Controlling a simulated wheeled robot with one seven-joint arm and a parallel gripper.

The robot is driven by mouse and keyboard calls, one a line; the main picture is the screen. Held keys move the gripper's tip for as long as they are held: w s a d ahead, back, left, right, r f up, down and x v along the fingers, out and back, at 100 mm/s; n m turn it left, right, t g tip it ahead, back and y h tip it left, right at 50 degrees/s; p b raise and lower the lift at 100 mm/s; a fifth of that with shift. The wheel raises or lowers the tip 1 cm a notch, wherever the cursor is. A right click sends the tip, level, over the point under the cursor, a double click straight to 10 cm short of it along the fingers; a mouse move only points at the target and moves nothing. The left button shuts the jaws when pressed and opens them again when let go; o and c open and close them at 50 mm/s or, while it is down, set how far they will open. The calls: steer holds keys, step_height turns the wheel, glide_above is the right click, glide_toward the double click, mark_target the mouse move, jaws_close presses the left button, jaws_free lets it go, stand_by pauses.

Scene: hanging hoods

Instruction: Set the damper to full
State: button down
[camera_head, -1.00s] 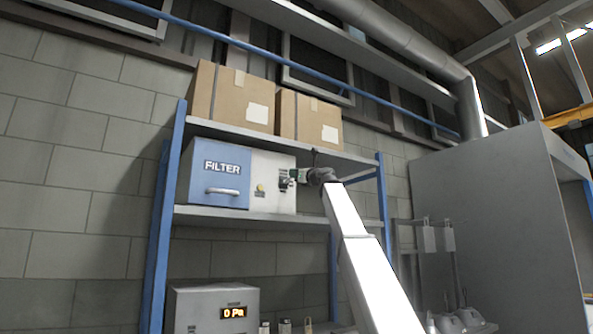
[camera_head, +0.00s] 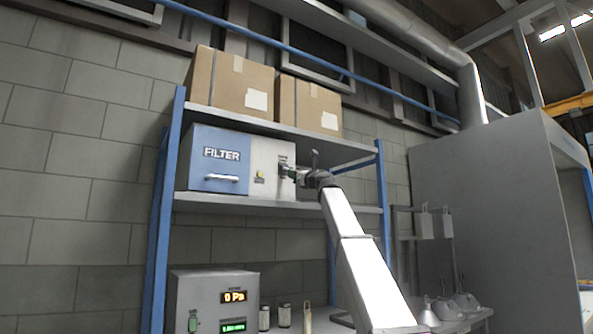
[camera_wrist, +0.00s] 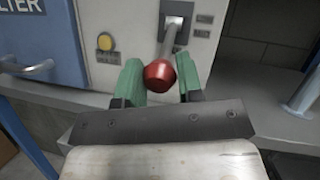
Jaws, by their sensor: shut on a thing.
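The damper lever has a red ball knob (camera_wrist: 160,75) on a metal rod. The rod comes out of a slotted plate (camera_wrist: 178,18) on the light front of the filter unit (camera_head: 272,187), and slants down toward the wrist camera. My gripper (camera_wrist: 161,82) has its green fingers on either side of the knob and is shut on the lever. It also shows in the head view (camera_head: 291,173), at the right part of the unit's front. In the head view the gripper hides the knob. The labels beside the slot are too small to read.
The filter unit's blue door (camera_head: 218,160) has a handle, with a yellow button (camera_wrist: 106,43) to its right. The unit stands on a blue-post shelf under cardboard boxes (camera_head: 232,82). A grey hood (camera_head: 485,215) stands at right.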

steer(key=shift+w+a+f, duration=0.15)
steer(key=shift+a+f, duration=0.1)
steer(key=shift+f, duration=0.3)
steer(key=c, duration=0.8)
jaws_free()
steer(key=shift+a, duration=0.1)
steer(key=v, duration=1)
steer(key=shift+d+f, duration=0.2)
steer(key=shift+d, duration=0.1)
steer(key=shift+f, duration=0.1)
